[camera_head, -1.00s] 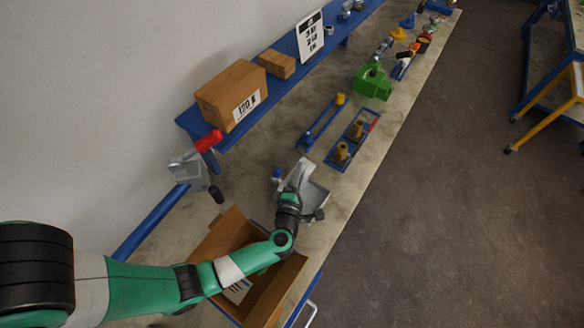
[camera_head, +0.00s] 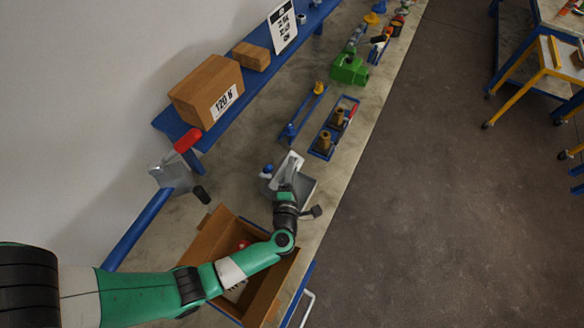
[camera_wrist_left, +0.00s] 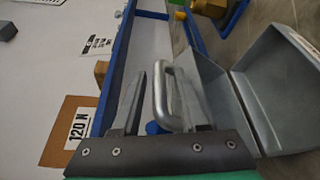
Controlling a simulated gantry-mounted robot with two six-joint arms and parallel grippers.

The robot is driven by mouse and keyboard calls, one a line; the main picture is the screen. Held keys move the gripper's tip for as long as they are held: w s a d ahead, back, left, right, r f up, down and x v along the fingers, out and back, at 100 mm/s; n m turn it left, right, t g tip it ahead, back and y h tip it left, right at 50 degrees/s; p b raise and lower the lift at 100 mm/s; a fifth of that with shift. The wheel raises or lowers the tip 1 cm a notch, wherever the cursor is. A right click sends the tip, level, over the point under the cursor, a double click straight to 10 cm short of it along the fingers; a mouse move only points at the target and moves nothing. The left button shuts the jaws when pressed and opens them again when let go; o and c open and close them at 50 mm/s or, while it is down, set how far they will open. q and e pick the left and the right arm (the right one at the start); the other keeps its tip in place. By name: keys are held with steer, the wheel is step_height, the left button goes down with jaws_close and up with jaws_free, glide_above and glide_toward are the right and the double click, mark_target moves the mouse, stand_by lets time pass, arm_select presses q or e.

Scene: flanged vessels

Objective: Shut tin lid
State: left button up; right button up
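The tin (camera_head: 305,189) is a grey sheet-metal box on the bench near its front edge. Its lid (camera_head: 291,164) stands raised on the side toward the wall. In the left wrist view the open tin (camera_wrist_left: 285,85) is at the right, and a rounded metal handle (camera_wrist_left: 160,95) on the lid shows near the middle. My left gripper (camera_head: 286,183) is at the lid; its arm hides part of the tin. In the wrist view the gripper (camera_wrist_left: 168,78) has its fingers apart, with the handle between them. I cannot tell whether they touch it. My right gripper is not in view.
An open carton (camera_head: 207,239) stands below my left forearm. A grey device with a red handle (camera_head: 187,140) is by the wall. A shelf (camera_head: 165,124) holds a 120 N box (camera_head: 205,90). Blue fixtures (camera_head: 323,150) and a green block (camera_head: 349,70) lie farther along the bench.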

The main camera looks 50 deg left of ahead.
arm_select(q)
steer(key=r+p, duration=0.1)
steer(key=r, duration=0.1)
steer(key=s+r+p, duration=0.1)
steer(key=r, duration=0.1)
steer(key=d+r+p, duration=0.1)
steer(key=r, duration=0.1)
steer(key=shift+s+r+p, duration=0.25)
steer(key=shift+r+p, duration=0.1)
steer(key=s+d+r, duration=0.2)
steer(key=s, duration=0.1)
steer(key=s+d+r+p, duration=0.1)
steer(key=s+d+r, duration=0.1)
steer(key=s+d, duration=0.1)
steer(key=s+d+r+p, duration=0.1)
steer(key=s+d+r, duration=0.1)
steer(key=s, duration=0.2)
steer(key=shift+d+r, duration=0.15)
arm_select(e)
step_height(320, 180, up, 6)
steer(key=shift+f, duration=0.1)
arm_select(q)
steer(key=shift+w, duration=0.1)
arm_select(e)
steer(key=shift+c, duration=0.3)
